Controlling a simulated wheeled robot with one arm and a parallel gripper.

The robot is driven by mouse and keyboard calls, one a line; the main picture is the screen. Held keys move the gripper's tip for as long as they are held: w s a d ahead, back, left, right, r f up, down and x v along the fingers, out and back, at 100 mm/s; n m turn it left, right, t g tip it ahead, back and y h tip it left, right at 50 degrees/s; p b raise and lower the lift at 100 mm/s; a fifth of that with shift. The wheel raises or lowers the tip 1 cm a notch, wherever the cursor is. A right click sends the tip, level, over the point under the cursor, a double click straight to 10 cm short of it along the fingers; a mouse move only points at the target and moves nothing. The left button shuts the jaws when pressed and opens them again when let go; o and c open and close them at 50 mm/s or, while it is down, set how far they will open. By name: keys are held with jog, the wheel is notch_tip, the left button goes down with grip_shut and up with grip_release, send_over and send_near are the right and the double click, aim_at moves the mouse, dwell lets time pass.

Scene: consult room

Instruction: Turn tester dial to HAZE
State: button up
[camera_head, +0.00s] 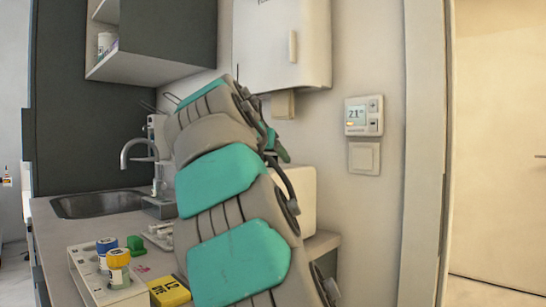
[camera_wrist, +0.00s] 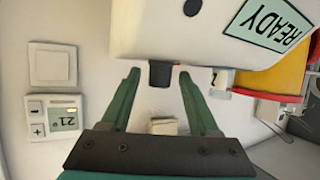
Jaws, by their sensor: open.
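The tester is a white box with a green READY display (camera_wrist: 268,22), at the top right of the wrist view. No HAZE marking is readable. In the head view, my arm hides most of a white box (camera_head: 305,195) on the counter, and the dials are not visible.
A wall thermostat (camera_head: 363,115) and switch (camera_head: 364,158) are right of my arm. A rack (camera_head: 97,290) with capped jars, a green block (camera_head: 135,246) and a yellow box (camera_head: 169,291) stand at left on the counter. A sink (camera_head: 97,204) lies behind.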

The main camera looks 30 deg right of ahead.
jog(key=shift+d, duration=0.1)
jog(key=shift+c, duration=0.2)
jog(key=shift+f, duration=0.1)
grip_shut()
